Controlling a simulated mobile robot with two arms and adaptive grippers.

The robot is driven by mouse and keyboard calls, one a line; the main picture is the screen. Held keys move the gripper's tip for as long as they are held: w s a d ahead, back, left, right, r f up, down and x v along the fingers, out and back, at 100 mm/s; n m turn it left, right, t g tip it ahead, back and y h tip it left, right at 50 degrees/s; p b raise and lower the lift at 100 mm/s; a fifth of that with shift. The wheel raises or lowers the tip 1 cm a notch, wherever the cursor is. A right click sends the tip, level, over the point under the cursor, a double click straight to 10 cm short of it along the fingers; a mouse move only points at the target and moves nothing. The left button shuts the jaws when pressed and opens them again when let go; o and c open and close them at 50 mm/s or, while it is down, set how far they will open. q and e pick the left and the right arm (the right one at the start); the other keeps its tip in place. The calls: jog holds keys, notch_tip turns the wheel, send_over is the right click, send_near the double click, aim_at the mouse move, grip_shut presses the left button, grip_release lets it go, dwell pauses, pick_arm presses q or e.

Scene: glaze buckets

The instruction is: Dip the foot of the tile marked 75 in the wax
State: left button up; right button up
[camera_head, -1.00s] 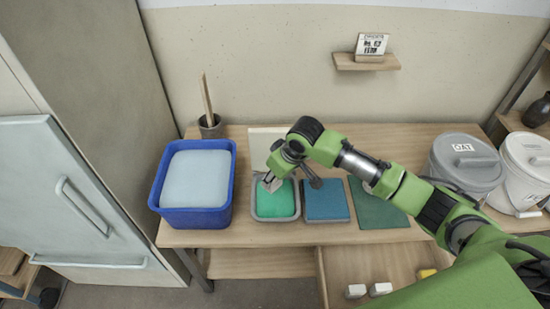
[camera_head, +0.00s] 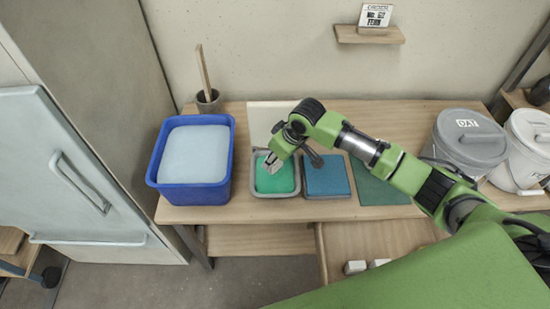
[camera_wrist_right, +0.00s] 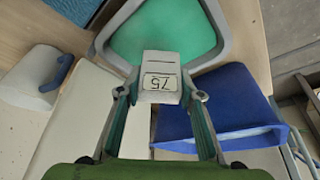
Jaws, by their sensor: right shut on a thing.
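The tile marked 75 (camera_wrist_right: 160,78) is a pale grey block with its label upside down in the right wrist view. My right gripper (camera_head: 270,166) is shut on it, with one finger on each side in the wrist view (camera_wrist_right: 160,97). The tile is over the grey tray (camera_head: 254,166) with a green surface (camera_head: 276,181), which lies beyond it in the wrist view (camera_wrist_right: 160,32). I cannot tell whether the tile's foot touches the green. My left gripper is not in view.
A blue tub (camera_head: 194,196) with pale contents stands left of the tray. A blue pad (camera_head: 326,178) and a dark green mat (camera_head: 378,187) lie right of it. Lidded buckets (camera_head: 468,150) stand at the far right. A card (camera_head: 376,15) rests on a wall shelf.

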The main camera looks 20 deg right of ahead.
jog(key=shift+r+p, duration=0.15)
jog(key=shift+p, duration=0.15)
jog(key=shift+f+b, duration=0.3)
jog(key=shift+f, duration=0.75)
jog(key=shift+f, duration=0.15)
jog(key=shift+f, duration=0.55)
jog(key=shift+f, duration=0.15)
jog(key=shift+f, duration=0.1)
dwell(0.9)
jog(key=shift+p, duration=0.3)
jog(key=shift+s+r+p, duration=0.1)
jog(key=shift+r+p, duration=1.3)
dwell(0.8)
